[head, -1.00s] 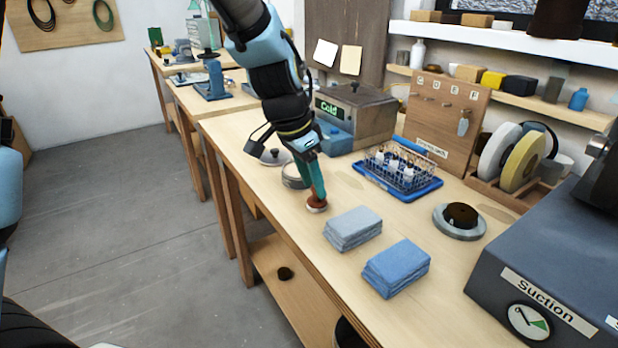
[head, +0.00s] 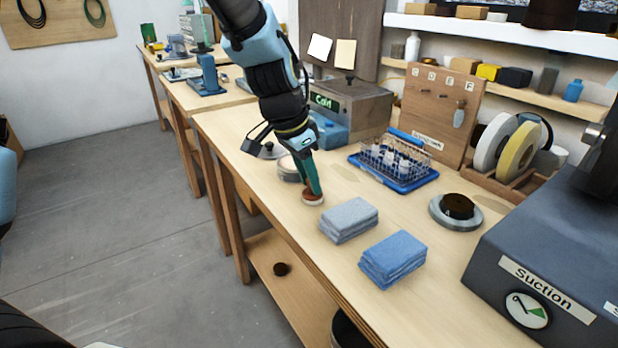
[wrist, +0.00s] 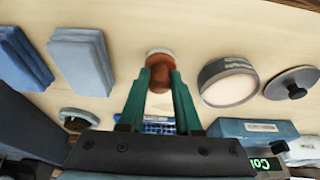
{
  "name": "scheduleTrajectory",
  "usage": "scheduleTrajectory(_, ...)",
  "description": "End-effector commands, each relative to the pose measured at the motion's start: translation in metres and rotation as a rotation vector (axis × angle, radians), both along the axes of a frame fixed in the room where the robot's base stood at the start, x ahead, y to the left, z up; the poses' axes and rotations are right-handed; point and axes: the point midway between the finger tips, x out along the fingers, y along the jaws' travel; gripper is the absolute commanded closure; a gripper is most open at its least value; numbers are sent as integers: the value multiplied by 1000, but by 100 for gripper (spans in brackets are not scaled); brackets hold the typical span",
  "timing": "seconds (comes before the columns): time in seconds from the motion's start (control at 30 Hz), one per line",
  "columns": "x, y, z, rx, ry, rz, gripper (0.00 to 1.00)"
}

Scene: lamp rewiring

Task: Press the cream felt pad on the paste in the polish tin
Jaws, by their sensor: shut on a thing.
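My gripper (head: 312,190) is shut on the brown knob handle (wrist: 160,72) of the felt pad, between its two green fingers. The cream felt pad (wrist: 158,52) shows as a pale rim beyond the knob in the wrist view, and low over the bench in the head view (head: 313,203). I cannot tell if it touches the bench. The open round polish tin (wrist: 230,88), with pale paste inside, stands right of the pad in the wrist view. In the head view the tin (head: 288,173) is just behind and left of my gripper, partly hidden by it.
A grey knobbed lid (wrist: 292,84) lies beyond the tin. Grey cloths (head: 349,220) and blue cloths (head: 392,260) are stacked nearer the front. A wire basket on a blue tray (head: 398,168) and a box marked Cold (head: 350,108) stand behind. Bare bench lies around the pad.

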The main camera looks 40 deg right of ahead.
Motion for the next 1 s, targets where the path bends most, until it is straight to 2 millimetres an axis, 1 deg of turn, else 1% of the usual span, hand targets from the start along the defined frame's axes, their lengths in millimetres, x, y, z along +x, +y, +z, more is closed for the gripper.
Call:
scheduleTrajectory(0.13, 0, 0, 1, 0, 0, 0, 100)
scheduleTrajectory(0.23, 0, 0, 7, -1, 0, 0, 100)
scheduleTrajectory(0.7, 0, 0, 50, -1, -1, 0, 100)
scheduleTrajectory(1.0, 0, 0, 50, 0, 0, 0, 100)
